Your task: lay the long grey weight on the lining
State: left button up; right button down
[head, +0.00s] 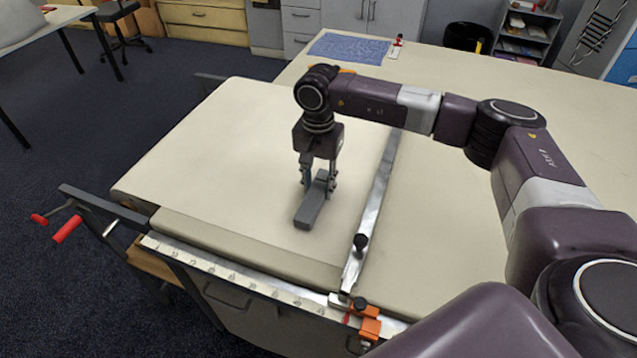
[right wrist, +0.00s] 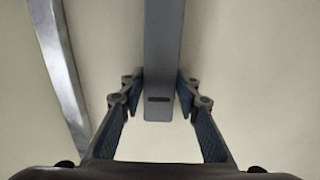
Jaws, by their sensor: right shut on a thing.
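The long grey weight (head: 310,210) is a narrow bar at the middle of the head view, over the pale cloth (head: 220,150) left of the metal rule. In the right wrist view the weight (right wrist: 163,45) runs up between the fingers. My right gripper (head: 319,180) points down and is shut on the weight, a finger on each long side; it also shows in the right wrist view (right wrist: 160,88). The weight is low over the cloth; whether it touches cannot be told. Which cloth is the lining is not clear from the pictures. My left gripper is not in view.
A metal rule (head: 372,205) with a dark knob crosses the table, right of the weight. Orange clamps (head: 368,327) and a marked scale (head: 235,277) sit at the front edge. A blue patterned cloth (head: 349,47) lies at the back. The cloth left of the weight is clear.

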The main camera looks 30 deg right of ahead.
aim_at(318, 187)
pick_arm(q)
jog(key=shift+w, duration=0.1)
pick_arm(e)
jog(key=shift+r, duration=0.15)
jog(key=c, duration=1.8)
grip_release()
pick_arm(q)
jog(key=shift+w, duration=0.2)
pick_arm(e)
jog(key=o, duration=0.3)
jog(key=shift+o, duration=0.2)
pick_arm(q)
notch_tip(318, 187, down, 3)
jog(key=b, duration=0.3)
pick_arm(e)
notch_tip(318, 187, up, 12)
jog(key=shift+a, duration=0.1)
